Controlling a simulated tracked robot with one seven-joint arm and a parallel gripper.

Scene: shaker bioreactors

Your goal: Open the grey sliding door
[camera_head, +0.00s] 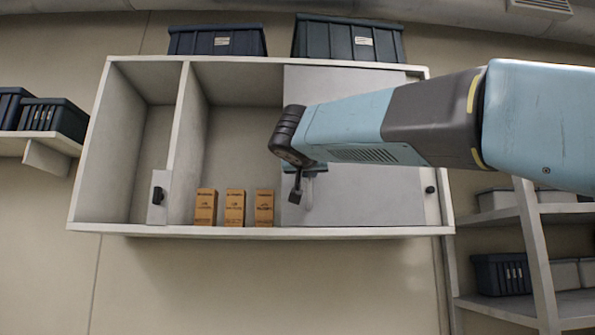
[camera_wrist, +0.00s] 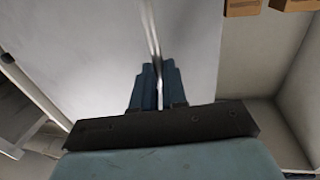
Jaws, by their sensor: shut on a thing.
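The grey sliding door (camera_head: 352,205) covers the right part of the wall cabinet (camera_head: 250,231). Its left edge stands near the cabinet's middle, and the left and middle sections are open. A pale, thin upright handle (camera_head: 308,190) is near the door's left edge. My gripper (camera_head: 298,190) is at this handle, partly hidden by my arm. In the wrist view the door (camera_wrist: 90,45) fills much of the picture, and my gripper's dark blue fingers (camera_wrist: 157,88) are closed around the thin handle (camera_wrist: 152,35), which stands out between them.
Several orange-brown boxes (camera_head: 235,207) stand on the cabinet floor left of the door. Black knobs sit on a small white panel (camera_head: 157,210) at left and near the right end (camera_head: 431,189). Dark bins (camera_head: 348,39) rest on top. A shelf rack (camera_head: 535,240) stands at right.

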